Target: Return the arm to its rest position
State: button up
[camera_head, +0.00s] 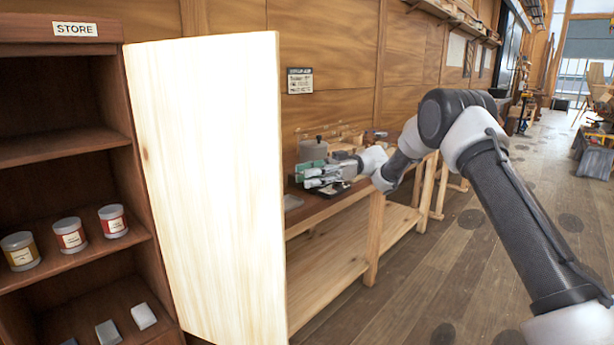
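My arm reaches in from the lower right, bends at a dark elbow near the middle right, and extends left over the workbench (330,207). My gripper (308,177) is at its far end, pointing left, close to the right edge of a pale wooden door panel (212,190). A green item (305,167) shows right at the fingers. I cannot tell whether it is between them or on the bench behind. The fingers are small in this view, and their opening is not clear.
A dark shelf unit marked STORE (75,30) stands at left, holding several labelled tins (70,235) and grey blocks (108,332). A grey cylinder (313,150) stands on the bench behind my gripper. The wooden floor (450,240) between bench and arm is open.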

jog(key=w+d+f+m+t+h, duration=0.1)
jog(key=w+f+m+t, duration=0.2)
jog(key=w+f+t, duration=0.35)
jog(key=w+f+m+t, duration=0.35)
jog(key=w+t, duration=0.35)
jog(key=w, duration=0.3)
jog(key=w+d+m+t+h, duration=0.45)
jog(key=d+h, duration=0.25)
jog(key=d, duration=0.5)
jog(key=s+d+r+m+h, duration=0.1)
jog(key=s+d+m+h, duration=0.15)
jog(key=d, duration=0.45)
jog(key=s+d+r+m+h, duration=0.2)
jog(key=s+d+h, duration=0.1)
jog(key=d, duration=0.3)
jog(key=s+d+r+m+g+h, duration=0.2)
jog(key=s+d, duration=0.5)
jog(key=s, duration=0.5)
jog(key=s+d+r+m+g+h, duration=0.25)
jog(key=s+d, duration=0.45)
jog(key=s, duration=0.5)
jog(key=s+r+m+y, duration=0.1)
jog(key=s+r+m, duration=0.1)
jog(key=s, duration=1.2)
jog(key=s+a+r+m+y, duration=0.1)
jog(key=s+r+m+y, duration=0.1)
jog(key=s, duration=1.2)
jog(key=shift+r, duration=0.8)
